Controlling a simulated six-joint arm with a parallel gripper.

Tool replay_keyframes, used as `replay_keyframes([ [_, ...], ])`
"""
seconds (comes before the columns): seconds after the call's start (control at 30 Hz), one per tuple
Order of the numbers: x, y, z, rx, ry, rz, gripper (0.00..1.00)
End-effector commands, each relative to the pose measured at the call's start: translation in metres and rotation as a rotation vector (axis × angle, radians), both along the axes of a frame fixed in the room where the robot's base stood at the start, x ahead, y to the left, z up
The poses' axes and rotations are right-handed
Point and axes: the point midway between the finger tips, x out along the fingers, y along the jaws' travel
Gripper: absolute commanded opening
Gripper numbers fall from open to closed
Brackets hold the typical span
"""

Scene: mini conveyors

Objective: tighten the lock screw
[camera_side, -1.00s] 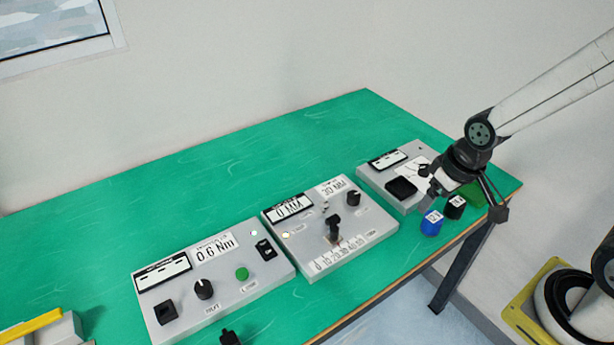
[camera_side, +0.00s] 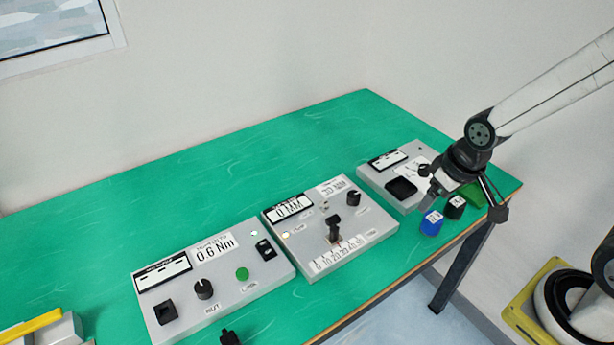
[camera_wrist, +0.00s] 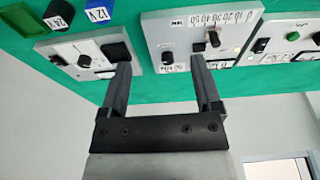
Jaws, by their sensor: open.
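The middle grey panel (camera_side: 371,223) has a 0 to 50 scale, an upright black slider handle (camera_side: 334,229) and a round black knob (camera_side: 354,199) at its upper right. In the wrist view a dark knob (camera_wrist: 168,58) shows between my fingers, on the panel's near edge. The label beside it is too small to read, so I cannot tell for sure which part is the lock screw. My gripper (camera_wrist: 161,62) is open with nothing between its fingers. In the side view it hangs at the table's right end, above the blue block (camera_side: 431,224), apart from the middle panel.
A black block (camera_side: 455,208) and a green block (camera_side: 471,194) lie close under my gripper. A right panel (camera_side: 411,202) stands behind them. A left panel (camera_side: 217,295) carries a knob and a green button. The back of the green table (camera_side: 230,170) is clear.

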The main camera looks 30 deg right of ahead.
Motion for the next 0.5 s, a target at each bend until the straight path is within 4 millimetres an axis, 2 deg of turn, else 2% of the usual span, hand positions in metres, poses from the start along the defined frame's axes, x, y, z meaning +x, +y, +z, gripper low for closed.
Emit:
replay_keyframes([
  [0.27,0.014,0.002,0.0,-0.011,0.01,0.054,0.72],
  [0.37,0.028,0.005,-0.001,-0.022,0.022,0.113,0.72],
  [0.5,0.056,0.011,-0.004,-0.043,0.046,0.235,0.72],
])
